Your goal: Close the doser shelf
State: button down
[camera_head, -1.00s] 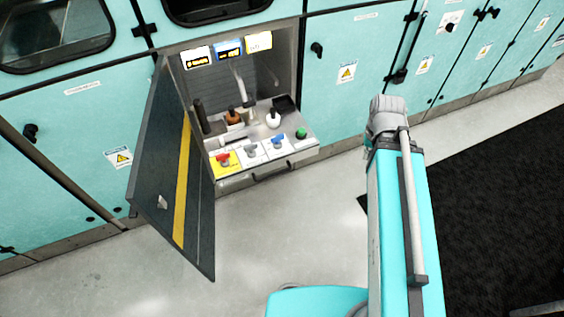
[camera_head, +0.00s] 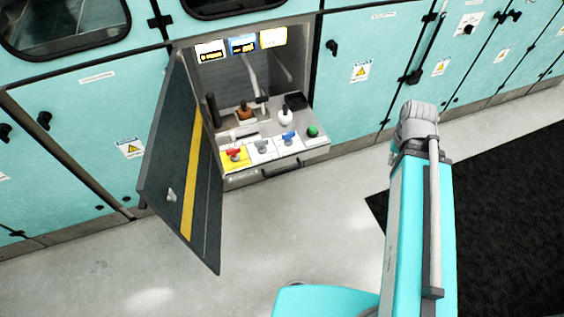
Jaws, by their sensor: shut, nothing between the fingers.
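The doser shelf (camera_head: 277,171) is a grey pull-out shelf that sticks out of a lit cabinet bay. Its front has a dark bar handle (camera_head: 281,168). On it are a red knob on a yellow plate, a grey knob, a blue knob, a green button (camera_head: 312,131) and several small bottles. The bay's dark door (camera_head: 170,165), with a yellow stripe, stands swung open on the left of the shelf. My arm stands at the right of the picture, apart from the shelf. My gripper is not visible.
Teal cabinets with warning labels (camera_head: 361,70) line the wall on both sides. Three small displays (camera_head: 242,45) hang inside the bay. The grey floor (camera_head: 290,235) before the shelf is clear. A black mat (camera_head: 500,210) lies to the right.

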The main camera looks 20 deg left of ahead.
aim_at(251, 161)
jog(key=u, duration=0.05)
jog(key=k, duration=1.55)
jog(key=u, duration=1.1)
jog(key=i, duration=1)
